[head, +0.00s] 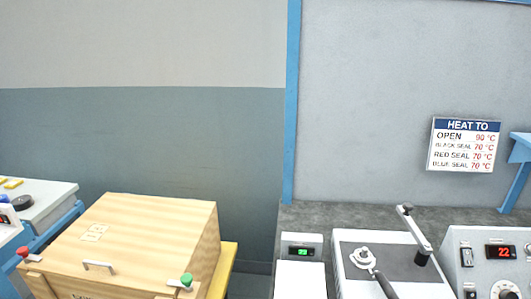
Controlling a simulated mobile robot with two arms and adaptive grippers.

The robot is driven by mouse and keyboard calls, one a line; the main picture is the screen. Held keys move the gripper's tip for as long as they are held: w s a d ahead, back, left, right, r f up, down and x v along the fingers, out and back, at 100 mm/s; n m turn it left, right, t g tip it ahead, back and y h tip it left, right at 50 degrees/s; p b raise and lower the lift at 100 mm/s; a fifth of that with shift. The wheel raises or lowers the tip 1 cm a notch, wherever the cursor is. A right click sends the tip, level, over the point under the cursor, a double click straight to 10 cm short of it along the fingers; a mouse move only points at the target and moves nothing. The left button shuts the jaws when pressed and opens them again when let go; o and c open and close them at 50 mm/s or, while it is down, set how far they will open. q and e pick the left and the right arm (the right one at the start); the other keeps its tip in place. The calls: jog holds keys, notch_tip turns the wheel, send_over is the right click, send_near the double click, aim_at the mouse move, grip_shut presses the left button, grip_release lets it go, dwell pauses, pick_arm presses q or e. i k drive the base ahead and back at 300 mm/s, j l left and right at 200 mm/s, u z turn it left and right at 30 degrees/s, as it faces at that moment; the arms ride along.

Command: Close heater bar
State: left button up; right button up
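No part is clearly recognisable as the heater bar. At the lower right of the head view a white machine (345,266) with a dark grey top plate stands on the bench. A metal crank arm (413,226) with a black lower end stands tilted above its right side. A smaller metal fitting with a black handle (383,283) sits on its front part, the handle running off the bottom edge. Beside it on the right is a control panel (460,240) with a red display (501,252) reading 22 and a knob (505,290). Neither gripper is in view.
A small unit with a green display (303,252) stands left of the machine. A sign (464,145) lists heating temperatures. A wooden lidded box (150,235) with red and green knobs stands lower left, apart from the bench. Grey equipment (45,205) is at the far left.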

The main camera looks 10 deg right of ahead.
aim_at(403, 210)
jog(key=z, duration=1.25)
jog(key=l+z, duration=0.1)
jog(key=i+l, duration=0.05)
jog(key=l, duration=0.05)
